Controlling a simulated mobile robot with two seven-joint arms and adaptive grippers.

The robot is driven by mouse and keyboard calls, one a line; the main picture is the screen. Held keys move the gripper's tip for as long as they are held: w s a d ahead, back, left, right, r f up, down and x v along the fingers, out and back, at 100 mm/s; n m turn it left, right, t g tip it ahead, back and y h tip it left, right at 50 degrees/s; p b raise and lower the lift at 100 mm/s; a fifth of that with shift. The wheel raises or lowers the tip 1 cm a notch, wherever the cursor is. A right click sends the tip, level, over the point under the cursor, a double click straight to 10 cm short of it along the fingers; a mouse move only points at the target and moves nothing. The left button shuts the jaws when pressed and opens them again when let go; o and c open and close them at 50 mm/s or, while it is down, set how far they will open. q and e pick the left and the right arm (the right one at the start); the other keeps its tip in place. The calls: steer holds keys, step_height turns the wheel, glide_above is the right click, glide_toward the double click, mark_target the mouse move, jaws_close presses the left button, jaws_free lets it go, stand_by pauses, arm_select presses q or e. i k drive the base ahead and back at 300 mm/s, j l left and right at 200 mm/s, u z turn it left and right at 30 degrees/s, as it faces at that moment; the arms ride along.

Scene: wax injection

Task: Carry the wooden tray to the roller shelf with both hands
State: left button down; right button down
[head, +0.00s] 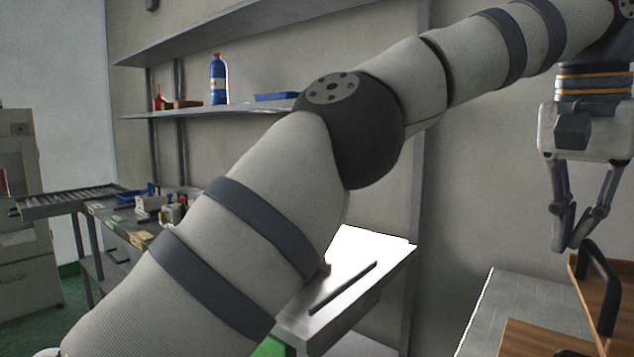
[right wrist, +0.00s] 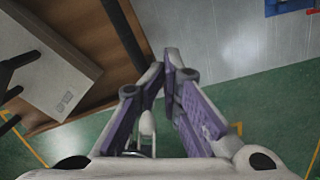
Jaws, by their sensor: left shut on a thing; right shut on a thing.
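The wooden tray (head: 577,290) shows in part at the lower right of the head view, cut off by the frame edge. It has a black handle (head: 606,300). My left gripper (head: 568,246) is at the tray's rim by this handle, shut on it. In the right wrist view the tray's brown wall (right wrist: 124,28) runs beside my right gripper (right wrist: 168,68). Its fingers are shut at the tray's edge, though the exact grip is hard to see. The roller shelf (head: 75,202) stands at the far left of the head view.
A white box (right wrist: 45,68) lies in the tray. A metal table (head: 350,280) and a cluttered workbench (head: 125,225) stand against the wall. Wall shelves hold a blue bottle (head: 218,80). My left arm hides much of the middle. Green floor (right wrist: 270,105) shows below.

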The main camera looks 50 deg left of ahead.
mark_target(65, 197)
steer(key=j+u, duration=0.4)
steer(key=j, duration=0.4)
steer(key=j+u, duration=0.4)
steer(key=j, duration=0.4)
steer(key=i+j+u, duration=0.25)
steer(key=j+u, duration=0.15)
steer(key=j, duration=0.35)
steer(key=i+j+u, duration=0.4)
steer(key=j, duration=0.3)
steer(key=i+j+u, duration=0.35)
steer(key=j, duration=0.3)
steer(key=i+j+u, duration=0.8)
steer(key=i+j, duration=0.1)
